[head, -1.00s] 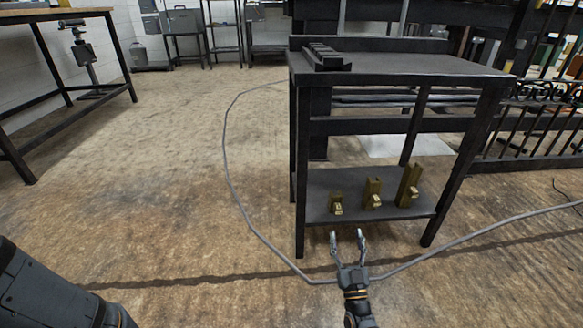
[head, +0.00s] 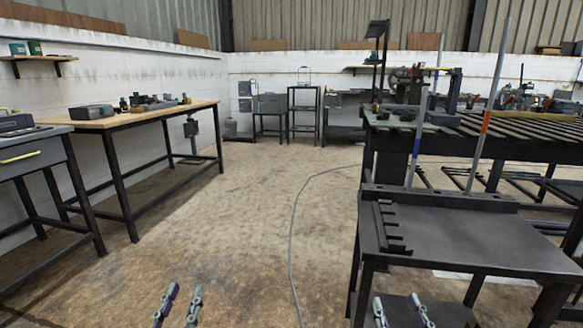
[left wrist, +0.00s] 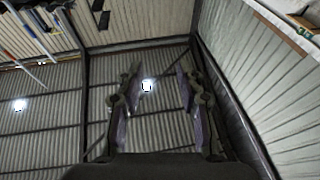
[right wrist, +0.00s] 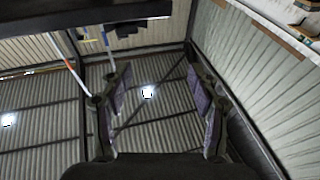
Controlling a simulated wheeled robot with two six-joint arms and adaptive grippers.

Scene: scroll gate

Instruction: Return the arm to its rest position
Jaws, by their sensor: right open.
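My left gripper (head: 180,300) shows at the bottom edge of the head view, over bare floor, with its two fingers apart. In the left wrist view my left gripper (left wrist: 158,95) is open with nothing between its fingers, pointing up at the roof. My right gripper (head: 398,308) is at the bottom of the head view, in front of the black table (head: 470,245), fingers apart. In the right wrist view my right gripper (right wrist: 157,95) is open and empty and also faces the roof. Most of both arms is out of the head view.
The black table carries a dark stepped rack (head: 391,228) at its left side. A larger slatted bench (head: 480,135) stands behind it. A wooden workbench (head: 140,115) and a grey cabinet (head: 30,155) line the left wall. A grey cable (head: 293,240) lies on the open floor between.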

